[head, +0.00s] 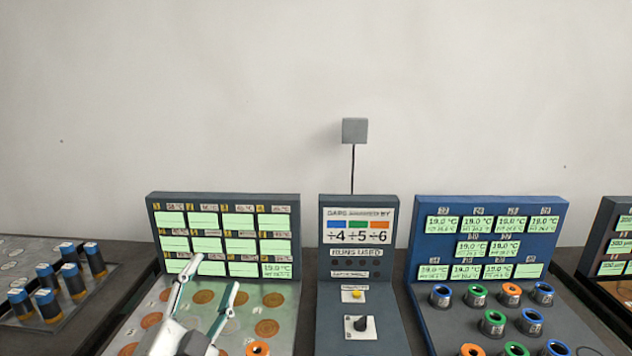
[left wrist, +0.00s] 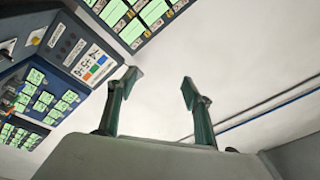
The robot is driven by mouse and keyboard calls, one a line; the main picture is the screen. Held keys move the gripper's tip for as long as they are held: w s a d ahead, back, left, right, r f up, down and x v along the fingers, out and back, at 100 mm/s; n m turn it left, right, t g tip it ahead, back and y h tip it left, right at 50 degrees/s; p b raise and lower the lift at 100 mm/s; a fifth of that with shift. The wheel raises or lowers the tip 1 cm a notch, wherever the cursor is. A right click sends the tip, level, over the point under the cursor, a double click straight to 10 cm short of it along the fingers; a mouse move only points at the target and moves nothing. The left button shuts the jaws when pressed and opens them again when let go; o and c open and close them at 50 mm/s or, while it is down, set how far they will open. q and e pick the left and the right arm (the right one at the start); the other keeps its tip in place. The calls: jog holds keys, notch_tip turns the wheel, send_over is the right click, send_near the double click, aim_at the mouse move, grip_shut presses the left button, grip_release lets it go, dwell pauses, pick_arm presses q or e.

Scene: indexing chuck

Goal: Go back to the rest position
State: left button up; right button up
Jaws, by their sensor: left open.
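My left gripper (head: 207,290) is in the lower left of the head view, in front of the left panel with green screens. Its two fingers are spread apart with nothing between them. The left wrist view shows the same open fingers (left wrist: 160,92) against the pale wall, with the panels tilted at the upper left. My right gripper is in neither view.
The left panel (head: 152,215) has a metal plate with copper discs and an orange-ringed piece (head: 257,348). A centre console (head: 325,300) has a yellow button and black knob. A blue panel (head: 425,290) holds several ringed cylinders. Blue-capped cylinders (head: 70,280) stand far left.

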pick_arm(q)
jog(key=s+a+f+n+g+y, duration=0.2)
jog(key=s+a+f+g+y, duration=0.15)
jog(key=a+f, duration=0.4)
jog(key=s+a+f+n+g+y, duration=0.15)
jog(key=s+a+f+g, duration=0.25)
jog(key=f, duration=0.7)
jog(key=s+a+f+g+y, duration=0.1)
jog(key=s+a+f+g, duration=0.2)
jog(key=s+f, duration=0.35)
jog(key=s+a+f+g, duration=0.3)
jog(key=s+a+f, duration=0.15)
jog(key=s, duration=0.25)
jog(key=d+f+n+t+h+b, duration=0.1)
jog(key=d+f+t+h+b, duration=0.1)
jog(key=d+f+b, duration=0.3)
jog(key=w+d+f+n+t+h+b, duration=0.1)
jog(key=d+f+h+b, duration=0.3)
jog(key=d+f, duration=0.8)
notch_tip(320, 180, down, 7)
jog(key=shift+f+n+t+h+b, duration=0.1)
jog(key=shift+n+t+h+b, duration=0.3)
jog(key=shift+n+t, duration=0.25)
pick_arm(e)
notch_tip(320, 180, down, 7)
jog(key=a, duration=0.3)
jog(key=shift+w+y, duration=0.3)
